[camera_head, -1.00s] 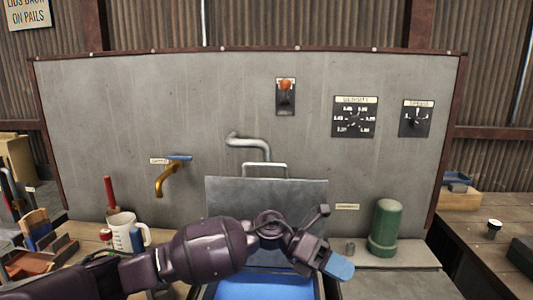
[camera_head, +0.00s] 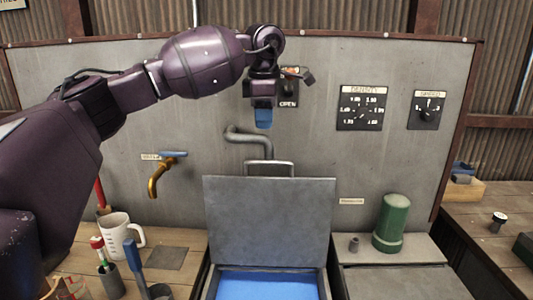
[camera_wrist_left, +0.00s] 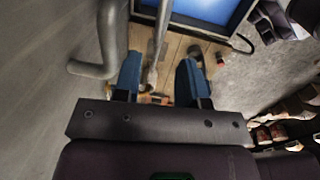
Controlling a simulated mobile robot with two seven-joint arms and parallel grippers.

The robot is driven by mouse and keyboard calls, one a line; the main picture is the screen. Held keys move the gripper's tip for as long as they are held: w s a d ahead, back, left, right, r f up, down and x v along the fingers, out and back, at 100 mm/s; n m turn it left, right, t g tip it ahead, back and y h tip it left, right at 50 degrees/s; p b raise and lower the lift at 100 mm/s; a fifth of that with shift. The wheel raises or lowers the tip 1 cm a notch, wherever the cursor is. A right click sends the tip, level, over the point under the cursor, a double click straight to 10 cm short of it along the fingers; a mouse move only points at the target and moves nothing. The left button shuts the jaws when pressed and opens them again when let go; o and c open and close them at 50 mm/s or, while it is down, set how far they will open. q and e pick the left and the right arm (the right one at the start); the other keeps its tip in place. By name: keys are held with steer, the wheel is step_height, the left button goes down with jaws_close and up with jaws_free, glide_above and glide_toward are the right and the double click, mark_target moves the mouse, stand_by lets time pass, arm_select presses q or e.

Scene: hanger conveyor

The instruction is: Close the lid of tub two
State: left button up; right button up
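A tub (camera_head: 325,285) with blue inside stands low in the middle. Its grey lid (camera_head: 268,220) stands open and upright behind it, with a bar handle (camera_head: 270,163) along its top edge. I cannot read a number on it. My left gripper (camera_head: 264,118) is high above the lid, in front of the back panel, with its blue fingertips pointing down. In the left wrist view the gripper's fingers (camera_wrist_left: 158,80) are apart, with a thin grey bar seen between them and the tub's blue inside (camera_wrist_left: 205,8) beyond. My right gripper is not in view.
A grey pipe (camera_head: 245,138) bends out of the panel below my left gripper. A brass tap (camera_head: 158,180) is at left. A switch marked OPEN (camera_head: 288,103) is partly hidden by my gripper. A green canister (camera_head: 390,225) and a white mug (camera_head: 115,235) flank the tub.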

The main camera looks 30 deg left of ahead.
arm_select(q)
steer(key=f, duration=0.7)
steer(key=w+f, duration=0.1)
steer(key=f, duration=0.2)
steer(key=shift+w+a+f, duration=0.1)
steer(key=shift+a+f, duration=0.15)
steer(key=shift+f, duration=0.1)
jaws_close()
